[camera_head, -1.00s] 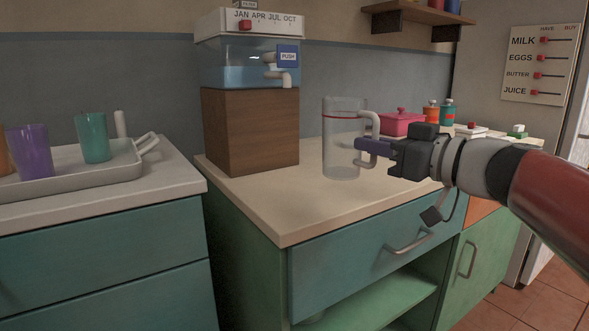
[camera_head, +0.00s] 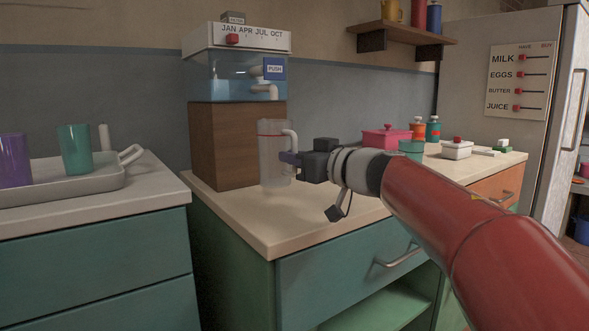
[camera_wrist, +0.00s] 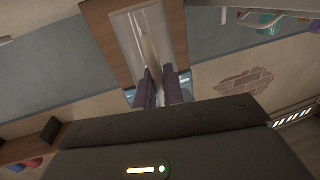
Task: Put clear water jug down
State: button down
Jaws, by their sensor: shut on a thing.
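The clear water jug (camera_head: 272,155) is upright in the head view, in front of the right part of the wooden block. Its base is at or just above the counter (camera_head: 262,225); I cannot tell whether it touches. My gripper (camera_head: 288,158) is shut on the jug's handle from the right. In the wrist view the purple fingers of my gripper (camera_wrist: 160,85) close around the pale handle, and the jug (camera_wrist: 152,28) shows beyond them.
A water dispenser (camera_head: 215,75) stands on the wooden block (camera_head: 222,150) behind the jug. A pink pot (camera_head: 387,138), a teal cup (camera_head: 411,149), bottles (camera_head: 433,130) and a white box (camera_head: 457,150) are to the right. A tray (camera_head: 60,190) with cups is at left. The counter's front is clear.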

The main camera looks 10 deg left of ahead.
jog(key=shift+f, duration=0.25)
jog(key=shift+f, duration=0.15)
jog(key=shift+f, duration=0.5)
jog(key=c, duration=1.5)
grip_release()
jog(key=shift+f, duration=0.15)
jog(key=shift+r, duration=0.25)
jog(key=r+p+v, duration=0.1)
jog(key=v, duration=1.1)
jog(key=shift+r, duration=0.1)
